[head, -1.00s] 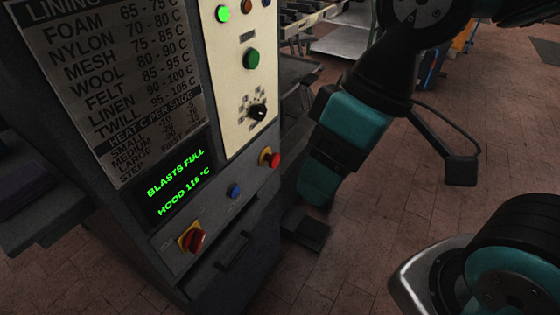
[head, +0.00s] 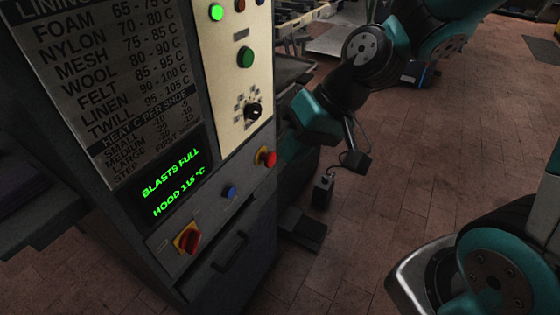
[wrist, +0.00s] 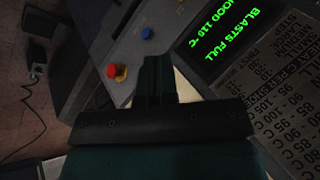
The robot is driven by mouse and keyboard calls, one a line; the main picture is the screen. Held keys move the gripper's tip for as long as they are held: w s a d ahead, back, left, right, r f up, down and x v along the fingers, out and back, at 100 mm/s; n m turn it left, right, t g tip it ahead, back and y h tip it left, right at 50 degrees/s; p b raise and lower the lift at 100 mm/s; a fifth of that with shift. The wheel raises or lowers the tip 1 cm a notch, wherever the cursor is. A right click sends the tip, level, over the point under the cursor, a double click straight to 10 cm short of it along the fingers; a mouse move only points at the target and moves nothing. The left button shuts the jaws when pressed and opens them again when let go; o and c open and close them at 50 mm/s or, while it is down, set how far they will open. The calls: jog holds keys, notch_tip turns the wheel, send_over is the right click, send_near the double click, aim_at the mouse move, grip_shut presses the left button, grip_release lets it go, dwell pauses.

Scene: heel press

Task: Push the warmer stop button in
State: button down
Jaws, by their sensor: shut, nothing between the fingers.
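A red mushroom button on a yellow base (head: 265,157) sits at the right end of the cabinet's lower control strip. It also shows in the wrist view (wrist: 113,70), left of my gripper's tips. No label is readable enough to tell which control is the warmer stop. My gripper (wrist: 155,65) is shut and empty, pointing at the cabinet front in the wrist view. In the head view my arm reaches to the cabinet's right edge, and the fingertips cannot be made out. I see no contact with the red button.
A blue button (head: 229,191) and a red switch on a yellow plate (head: 187,239) share the strip. Above are a green display (head: 175,180), a black knob (head: 253,110) and a green button (head: 246,57). A dark box (head: 323,190) stands right of the cabinet.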

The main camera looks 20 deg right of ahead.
jog(key=w+d+f+m+t, duration=0.5)
jog(key=w+d+f+m, duration=0.5)
jog(key=f, duration=0.4)
jog(key=shift+w+d+f+m+t+h, duration=0.15)
jog(key=shift+d+f+m+t+h, duration=0.2)
jog(key=shift+d+m, duration=0.7)
jog(key=shift+d+f+n, duration=0.1)
jog(key=shift+n, duration=0.15)
jog(key=p, duration=0.2)
send_near(273, 163)
jog(key=f+x, duration=0.1)
jog(key=x, duration=0.5)
jog(key=shift+w+r, duration=0.2)
jog(key=shift+r, duration=0.05)
